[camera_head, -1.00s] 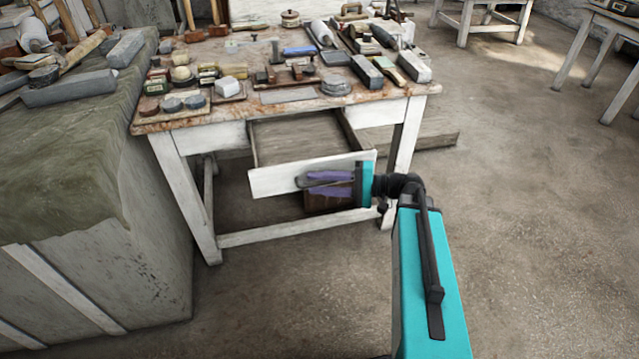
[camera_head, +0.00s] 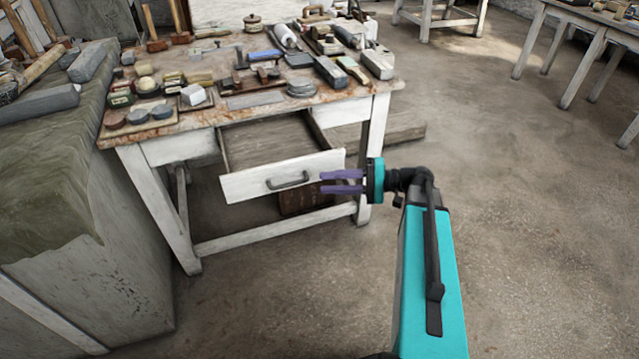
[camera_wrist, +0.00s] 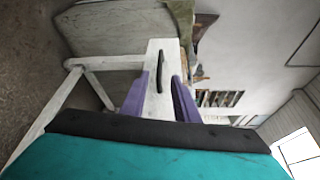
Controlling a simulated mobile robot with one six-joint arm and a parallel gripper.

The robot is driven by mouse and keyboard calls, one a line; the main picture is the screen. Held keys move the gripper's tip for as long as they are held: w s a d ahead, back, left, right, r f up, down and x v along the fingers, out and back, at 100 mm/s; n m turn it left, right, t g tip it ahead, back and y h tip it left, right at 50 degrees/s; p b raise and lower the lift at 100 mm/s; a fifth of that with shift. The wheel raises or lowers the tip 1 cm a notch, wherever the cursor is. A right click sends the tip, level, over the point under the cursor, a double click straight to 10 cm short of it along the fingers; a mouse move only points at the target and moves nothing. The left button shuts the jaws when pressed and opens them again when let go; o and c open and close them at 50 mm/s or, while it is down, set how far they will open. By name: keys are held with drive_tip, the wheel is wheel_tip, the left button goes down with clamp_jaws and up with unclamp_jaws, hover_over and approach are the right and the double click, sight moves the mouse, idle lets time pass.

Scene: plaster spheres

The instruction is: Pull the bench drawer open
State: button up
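The bench drawer (camera_head: 240,187) is pulled out from under the white wooden bench (camera_head: 150,190), and its empty-looking inside shows. Its dark curved handle (camera_head: 288,181) is on the white front. My gripper (camera_head: 322,182) has two purple fingers, spread apart and empty, just right of the handle and clear of it. In the wrist view the drawer front (camera_wrist: 157,100) and the handle (camera_wrist: 168,72) appear ahead, between and beyond the open fingers (camera_wrist: 160,85).
The bench top (camera_head: 235,115) is crowded with blocks, tools and small pots. A cloth-covered block (camera_head: 50,190) stands at the left. A brown box (camera_head: 300,200) sits under the drawer. Open floor (camera_head: 520,230) lies to the right.

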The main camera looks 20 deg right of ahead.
drive_tip(key=shift+v, duration=1.3)
drive_tip(key=s+a+f+g+h+p, duration=0.15)
drive_tip(key=s+a+f, duration=0.25)
drive_tip(key=f, duration=0.4)
drive_tip(key=s+a+f+g+h+p, duration=0.1)
drive_tip(key=s+a+f+g+h, duration=0.3)
drive_tip(key=f, duration=0.4)
drive_tip(key=s+a+f+g+h+p, duration=0.1)
drive_tip(key=s+a+f, duration=0.35)
drive_tip(key=f, duration=0.35)
drive_tip(key=s+d+f+n+g+h+p, duration=0.1)
drive_tip(key=s+f+n+g+h, duration=0.1)
drive_tip(key=s+f, duration=0.4)
drive_tip(key=s+d+f+n+g+h+p, duration=0.1)
drive_tip(key=s+f+n+g+h, duration=0.1)
drive_tip(key=s+f+n+h, duration=0.2)
drive_tip(key=s+f+h, duration=0.3)
drive_tip(key=s, duration=0.5)
drive_tip(key=shift+s+d+f+g, duration=0.2)
drive_tip(key=shift+s+d+g, duration=0.1)
drive_tip(key=shift+d+g, duration=0.1)
